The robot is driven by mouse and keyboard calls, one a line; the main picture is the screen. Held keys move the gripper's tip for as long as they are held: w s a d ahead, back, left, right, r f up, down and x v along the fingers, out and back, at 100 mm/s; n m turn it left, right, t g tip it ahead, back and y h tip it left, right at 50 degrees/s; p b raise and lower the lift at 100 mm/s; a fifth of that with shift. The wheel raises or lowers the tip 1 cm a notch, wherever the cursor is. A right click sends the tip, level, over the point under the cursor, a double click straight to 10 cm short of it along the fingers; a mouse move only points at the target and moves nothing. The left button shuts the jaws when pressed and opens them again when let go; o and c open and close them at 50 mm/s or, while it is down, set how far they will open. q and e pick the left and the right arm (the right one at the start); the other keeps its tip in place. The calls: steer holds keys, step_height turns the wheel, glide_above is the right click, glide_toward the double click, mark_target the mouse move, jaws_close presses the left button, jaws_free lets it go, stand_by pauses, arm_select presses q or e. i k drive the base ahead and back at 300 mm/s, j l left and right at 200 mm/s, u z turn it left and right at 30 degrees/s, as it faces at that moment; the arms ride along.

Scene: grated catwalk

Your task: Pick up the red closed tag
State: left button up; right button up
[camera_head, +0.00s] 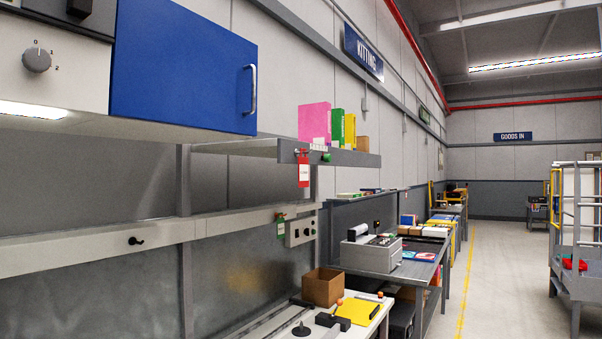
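A red tag (303,170) with a pale patch hangs from the end of a grey shelf (345,158), in the middle of the view. Its lettering is too small to read. It hangs free in front of the wall, below a row of boxes. A smaller green tag (280,226) hangs lower and to the left on a grey rail. Neither of my grippers shows in this view.
A blue cabinet door (180,70) juts out at the upper left. A bench below holds a cardboard box (322,287), a yellow pad (360,311) and small tools. A grey machine (371,254) stands behind. The aisle floor (500,270) at right is clear, with a railed cart (580,230) beyond.

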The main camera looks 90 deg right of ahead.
mark_target(303, 162)
steer(key=z, duration=2.8)
steer(key=u, duration=0.7)
steer(key=i+l+u, duration=0.15)
steer(key=l+u, duration=0.3)
steer(key=i+l+u, duration=0.1)
steer(key=l+u, duration=0.75)
